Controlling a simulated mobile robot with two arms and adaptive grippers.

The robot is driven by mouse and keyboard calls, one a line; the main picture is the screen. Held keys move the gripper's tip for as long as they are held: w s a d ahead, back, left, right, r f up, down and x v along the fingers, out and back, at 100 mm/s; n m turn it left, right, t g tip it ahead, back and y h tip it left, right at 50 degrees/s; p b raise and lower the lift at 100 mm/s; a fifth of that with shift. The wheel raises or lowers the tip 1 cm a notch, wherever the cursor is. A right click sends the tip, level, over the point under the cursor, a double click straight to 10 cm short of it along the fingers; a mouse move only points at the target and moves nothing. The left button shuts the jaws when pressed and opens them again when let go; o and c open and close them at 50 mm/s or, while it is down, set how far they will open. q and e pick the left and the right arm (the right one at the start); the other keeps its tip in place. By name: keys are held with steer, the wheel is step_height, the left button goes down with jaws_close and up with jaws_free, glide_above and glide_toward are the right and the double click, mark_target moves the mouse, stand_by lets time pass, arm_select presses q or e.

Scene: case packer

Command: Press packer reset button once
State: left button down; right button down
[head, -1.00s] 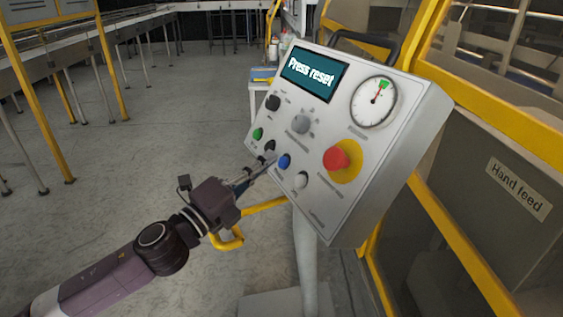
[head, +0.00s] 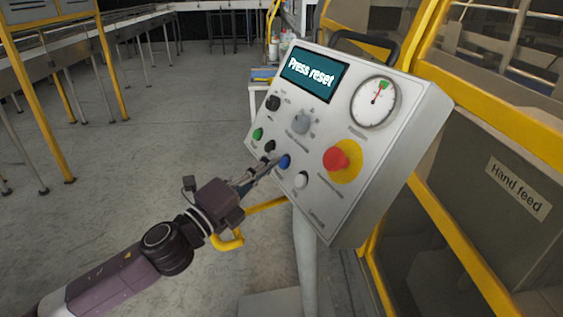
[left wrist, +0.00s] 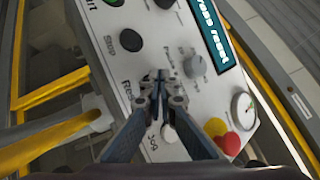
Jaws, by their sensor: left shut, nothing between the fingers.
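The packer's control panel (head: 322,213) is a tilted grey box with a screen (head: 314,74) reading "Press reset". A blue button (head: 286,161) sits low in the middle of its face. My left gripper (head: 270,165) is shut and empty, its fingertips right beside the blue button; I cannot tell whether they touch it. In the left wrist view, the shut fingertips (left wrist: 160,78) point at the panel face near a partly covered label starting with "Re". They hide the blue button there. My right gripper is not in view.
Around the blue button are a black button (head: 269,146), a green button (head: 258,134), a white button (head: 301,180), a grey knob (head: 300,124) and a red emergency stop (head: 338,160). A yellow rail (head: 262,207) runs below the panel. Open floor lies left.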

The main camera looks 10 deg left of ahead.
arm_select(q)
steer(key=shift+w+d+f, duration=0.2)
steer(key=shift+d, duration=0.05)
stand_by(0.7)
steer(key=shift+a, duration=0.1)
steer(key=shift+s+a+r, duration=0.4)
steer(key=shift+s, duration=0.1)
steer(key=shift+s+a+r, duration=0.65)
steer(key=shift+s+a, duration=0.05)
steer(key=shift+a, duration=0.15)
steer(key=shift+s+a+r, duration=0.6)
steer(key=shift+s+a, duration=0.05)
steer(key=shift+a, duration=0.2)
